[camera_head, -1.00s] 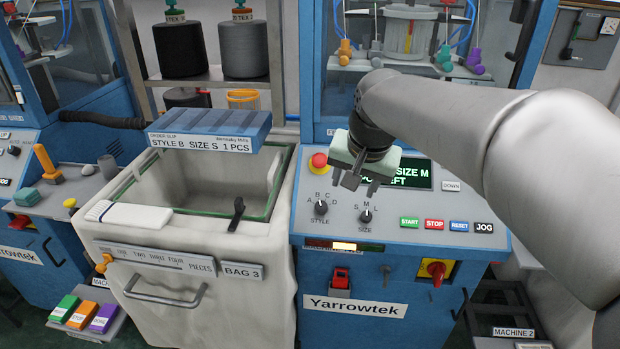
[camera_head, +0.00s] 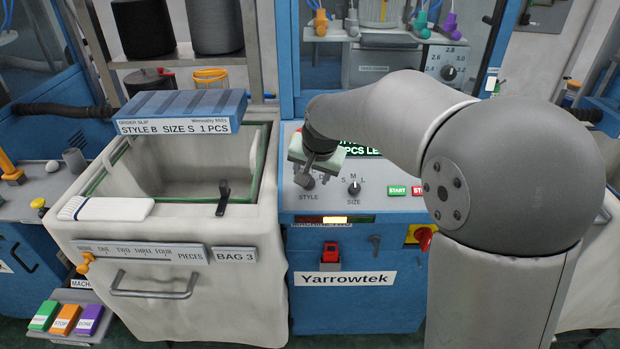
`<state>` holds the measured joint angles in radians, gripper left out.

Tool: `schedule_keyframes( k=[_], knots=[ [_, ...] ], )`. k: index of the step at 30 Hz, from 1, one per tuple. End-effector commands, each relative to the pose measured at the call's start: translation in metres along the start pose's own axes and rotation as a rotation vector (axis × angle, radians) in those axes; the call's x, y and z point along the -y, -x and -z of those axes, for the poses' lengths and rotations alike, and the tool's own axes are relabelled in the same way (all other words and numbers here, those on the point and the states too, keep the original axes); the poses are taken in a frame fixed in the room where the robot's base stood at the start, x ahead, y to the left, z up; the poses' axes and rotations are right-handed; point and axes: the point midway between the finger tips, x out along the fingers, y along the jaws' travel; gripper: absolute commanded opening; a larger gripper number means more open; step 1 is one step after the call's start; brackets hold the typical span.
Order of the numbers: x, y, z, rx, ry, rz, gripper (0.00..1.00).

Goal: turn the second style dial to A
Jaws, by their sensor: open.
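The style dial (camera_head: 305,181) is a dark knob above the STYLE label on the blue machine's sloped panel. My gripper (camera_head: 306,173) is right in front of or over it and hides its top and most of its letters. Only a D shows at its right. The gripper is open; whether its fingers touch the dial cannot be told. The size dial (camera_head: 353,188) stands to the right, with S, M and L around it. The display (camera_head: 362,149) is partly hidden behind my arm.
START (camera_head: 397,190) and STOP (camera_head: 418,190) buttons sit right of the dials, close to my arm. A red switch (camera_head: 330,252) is on the front below. A fabric bag bin (camera_head: 180,250) with an order slip holder (camera_head: 180,112) stands to the left.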

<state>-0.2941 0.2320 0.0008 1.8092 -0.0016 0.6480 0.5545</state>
Motion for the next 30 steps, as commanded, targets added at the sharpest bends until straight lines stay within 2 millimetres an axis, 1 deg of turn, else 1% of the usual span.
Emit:
schedule_keyframes(
  k=[1,3,7,12,18,19,20,21,23,24,30],
  knots=[
    [-0.001,-0.009,-0.001,0.004,0.0,-0.002,0.51],
    [0.0,-0.02,0.0,0.002,0.0,-0.002,0.51],
    [0.0,-0.033,0.0,0.001,0.0,-0.001,0.51],
    [0.0,-0.039,0.0,0.0,0.0,0.0,0.51],
    [0.0,-0.039,0.0,-0.001,0.0,0.0,0.51],
    [0.0,-0.039,0.0,-0.001,0.0,0.0,0.49],
    [0.0,-0.039,0.0,-0.001,0.0,0.0,0.4],
    [0.0,-0.039,0.0,0.0,0.0,0.0,0.29],
    [0.0,-0.039,0.0,0.0,0.0,0.0,0.12],
    [0.0,-0.039,0.0,0.0,0.0,0.0,0.07],
    [0.0,-0.039,0.0,0.0,0.006,-0.001,0.07]
  ],
)
